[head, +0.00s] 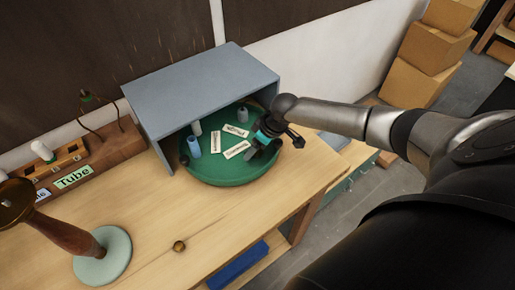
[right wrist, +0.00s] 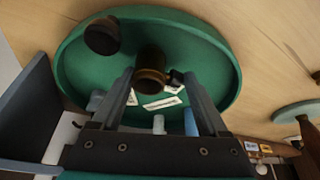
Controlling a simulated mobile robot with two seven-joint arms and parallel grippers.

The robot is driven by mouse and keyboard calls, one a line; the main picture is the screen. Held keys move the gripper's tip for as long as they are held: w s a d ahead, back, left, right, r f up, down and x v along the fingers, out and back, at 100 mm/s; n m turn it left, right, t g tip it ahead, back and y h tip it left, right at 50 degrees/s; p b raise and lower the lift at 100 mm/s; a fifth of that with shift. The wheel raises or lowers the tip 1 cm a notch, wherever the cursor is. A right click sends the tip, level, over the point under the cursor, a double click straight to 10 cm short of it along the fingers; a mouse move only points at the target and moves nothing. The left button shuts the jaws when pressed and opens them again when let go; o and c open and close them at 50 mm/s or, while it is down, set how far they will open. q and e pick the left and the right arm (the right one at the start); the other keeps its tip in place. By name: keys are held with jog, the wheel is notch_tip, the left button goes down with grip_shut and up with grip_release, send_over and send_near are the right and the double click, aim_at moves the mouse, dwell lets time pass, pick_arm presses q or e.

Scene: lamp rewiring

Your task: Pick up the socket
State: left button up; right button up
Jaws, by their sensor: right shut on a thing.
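In the right wrist view, the brass-brown socket (right wrist: 151,68) is between the fingertips of my right gripper (right wrist: 152,80), which is shut on it. The green round tray (right wrist: 205,55) lies behind it; I cannot tell whether the socket still touches the tray. In the head view, my right gripper (head: 262,137) reaches in from the right over the right part of the green tray (head: 215,177). There the socket is largely hidden by the gripper. My left gripper is not in view.
A blue-grey open-sided box (head: 200,85) covers the tray's back. A blue cylinder (head: 194,146) and paper labels (head: 236,149) lie on the tray. A dark round piece (right wrist: 102,36) is close to the socket. A wooden lamp stem (head: 62,231) stands left; a small brass ball (head: 179,246) lies in front.

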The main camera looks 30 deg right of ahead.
jog(key=c, duration=0.7)
jog(key=shift+r, duration=0.1)
